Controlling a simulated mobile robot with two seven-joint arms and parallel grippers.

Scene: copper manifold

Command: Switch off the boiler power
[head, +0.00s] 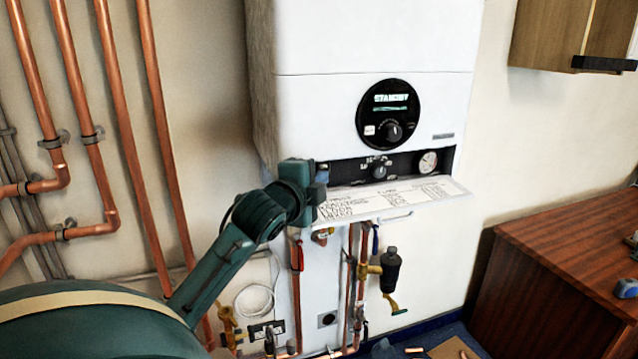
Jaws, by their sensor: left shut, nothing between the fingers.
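The white boiler (365,45) hangs on the wall in the upper middle. Its round black dial (388,113) has a lit display reading STANDBY and a knob. Below it is a dark recessed control strip (345,172) with a small knob (379,172) and a round gauge (428,162). A printed flap (400,197) is folded down under the strip. My left gripper (320,184) is shut and empty at the strip's left end. Its wrist hides that end, and contact there cannot be told. My right gripper is out of view.
Copper pipes (122,140) run up the wall at left. More pipes and valves hang below the boiler, with a dark cylindrical fitting (391,272). A wooden cabinet (560,270) stands at lower right, a wall cupboard (545,35) above. Space right of the boiler is clear.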

